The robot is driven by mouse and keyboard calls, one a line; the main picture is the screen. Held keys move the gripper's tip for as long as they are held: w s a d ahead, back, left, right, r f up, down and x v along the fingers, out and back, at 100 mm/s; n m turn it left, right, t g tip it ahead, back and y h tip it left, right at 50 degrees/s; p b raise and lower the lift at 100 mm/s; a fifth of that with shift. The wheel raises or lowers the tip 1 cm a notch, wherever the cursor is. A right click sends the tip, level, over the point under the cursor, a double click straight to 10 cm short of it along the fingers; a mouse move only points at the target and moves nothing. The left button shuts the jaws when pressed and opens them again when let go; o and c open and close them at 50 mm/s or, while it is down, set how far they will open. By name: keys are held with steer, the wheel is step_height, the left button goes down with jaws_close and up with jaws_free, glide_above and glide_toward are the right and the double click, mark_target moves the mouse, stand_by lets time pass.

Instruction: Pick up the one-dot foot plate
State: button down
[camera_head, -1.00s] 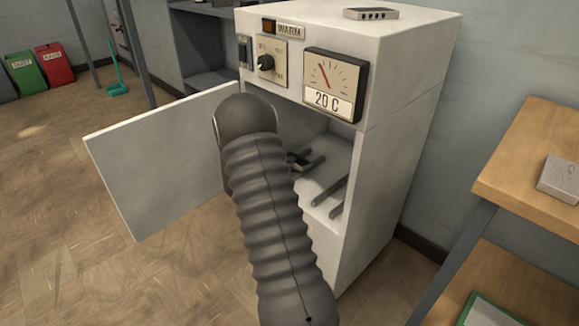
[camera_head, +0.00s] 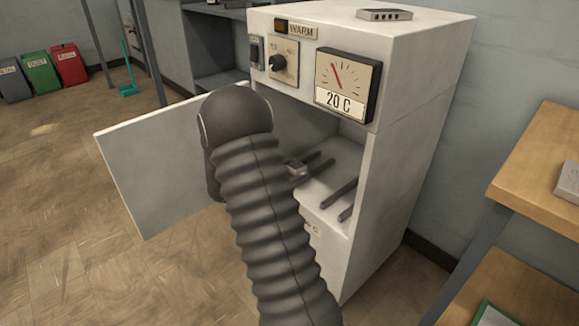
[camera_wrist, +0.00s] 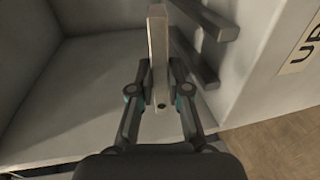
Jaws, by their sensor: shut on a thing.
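A pale grey narrow plate (camera_wrist: 158,45) stands edge-on between the fingers of my gripper (camera_wrist: 159,80) in the wrist view. The fingers are shut on it from both sides. A small dark dot shows near its lower end; I cannot tell whether this is its marking. In the head view my arm hides most of the gripper.
The white cabinet (camera_head: 420,80) has its door (camera_head: 150,170) swung open to the left. Dark rails (camera_head: 342,196) run inside its right part. A grey block with several dots (camera_head: 385,14) lies on top. A wooden table (camera_head: 540,160) with another grey block (camera_head: 569,183) stands right.

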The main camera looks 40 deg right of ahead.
steer(key=w+r+v, duration=0.1)
steer(key=v, duration=0.6)
steer(key=shift+s+b, duration=0.3)
steer(key=shift+s, duration=0.2)
